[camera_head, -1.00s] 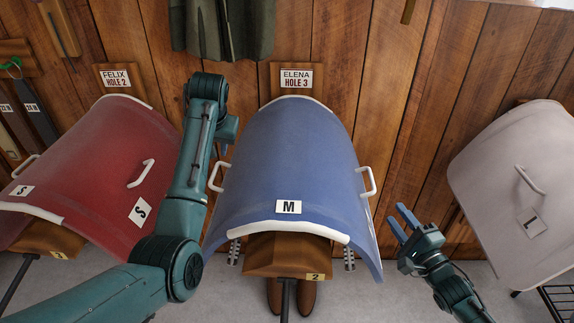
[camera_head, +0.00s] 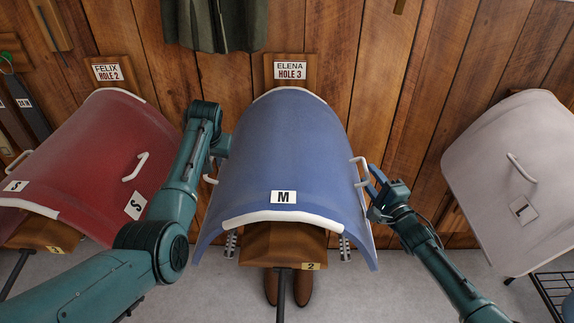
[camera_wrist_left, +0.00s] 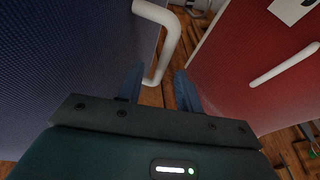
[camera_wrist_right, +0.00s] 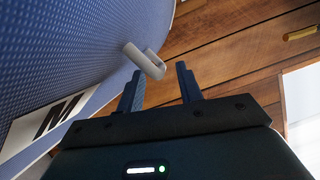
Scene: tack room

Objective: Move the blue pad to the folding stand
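The blue pad (camera_head: 285,140), labelled M, is draped over a wooden rack (camera_head: 283,246) under the sign ELENA HOLE 3. It has a white handle on each side. My left gripper (camera_wrist_left: 158,80) is open beside the pad's left handle (camera_wrist_left: 165,45), which reaches between its fingers. In the head view, my left arm largely hides that gripper. My right gripper (camera_head: 372,180) is open by the right handle (camera_head: 361,170). In the right wrist view, this handle (camera_wrist_right: 145,60) lies just beyond the fingertips. I cannot make out a folding stand.
A red pad (camera_head: 90,150) labelled S hangs on the left, close to my left arm. A pale pad (camera_head: 520,170) is at the right, above a black wire rack (camera_head: 553,290). Brown boots (camera_head: 287,288) stand below the blue pad. A dark green garment (camera_head: 213,25) hangs above.

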